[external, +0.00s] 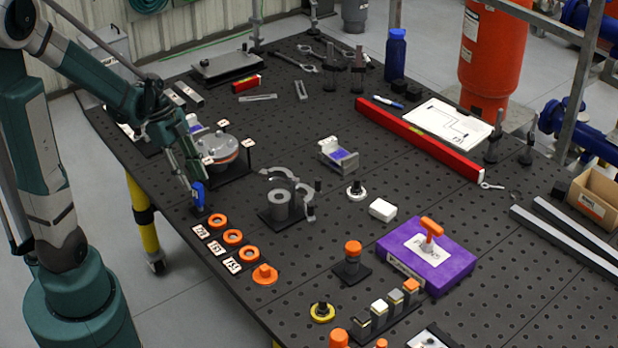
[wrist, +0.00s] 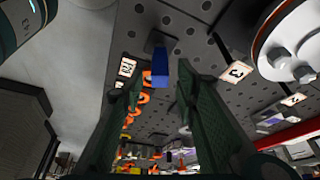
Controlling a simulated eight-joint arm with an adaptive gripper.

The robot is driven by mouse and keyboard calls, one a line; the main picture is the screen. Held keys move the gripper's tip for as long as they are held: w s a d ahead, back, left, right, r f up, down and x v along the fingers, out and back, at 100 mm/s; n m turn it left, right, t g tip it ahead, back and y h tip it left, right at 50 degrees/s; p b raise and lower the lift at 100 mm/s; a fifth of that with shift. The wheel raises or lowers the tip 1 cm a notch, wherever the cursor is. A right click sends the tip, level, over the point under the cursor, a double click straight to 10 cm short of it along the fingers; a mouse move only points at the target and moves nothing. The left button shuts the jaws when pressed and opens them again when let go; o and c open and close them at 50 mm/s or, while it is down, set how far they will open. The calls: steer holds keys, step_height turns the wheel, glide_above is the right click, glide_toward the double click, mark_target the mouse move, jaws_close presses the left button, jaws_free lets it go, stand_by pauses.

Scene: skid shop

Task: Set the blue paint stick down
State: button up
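The blue paint stick (external: 198,196) stands roughly upright near the left edge of the dark perforated table, just below my gripper (external: 191,176). In the wrist view the blue stick (wrist: 160,68) shows between the two dark green fingers of my gripper (wrist: 158,82), with a visible gap on each side. The fingers are apart and do not appear to touch it. A small dark base (wrist: 156,42) shows at the stick's end. The external view does not show the fingertips clearly.
Several orange rings (external: 232,237) and white number cards (external: 217,247) lie in front of the stick along the table edge. A round metal flange fixture (external: 218,147) stands close to my gripper on the right. A grey cylinder (external: 279,205) stands farther right.

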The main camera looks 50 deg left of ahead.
steer(key=v, duration=0.7)
steer(key=shift+p, duration=0.4)
steer(key=shift+d, duration=0.1)
steer(key=s+d+r+n+t+y, duration=0.2)
steer(key=d+r+n, duration=0.2)
steer(key=d+n, duration=0.2)
steer(key=s+d+r+n+t+y, duration=0.2)
steer(key=d+r+n, duration=0.3)
steer(key=d, duration=0.6)
steer(key=shift+d+r+n+t, duration=0.3)
steer(key=shift+n+t, duration=0.5)
steer(key=shift+n, duration=0.5)
steer(key=shift+f+b, duration=1.45)
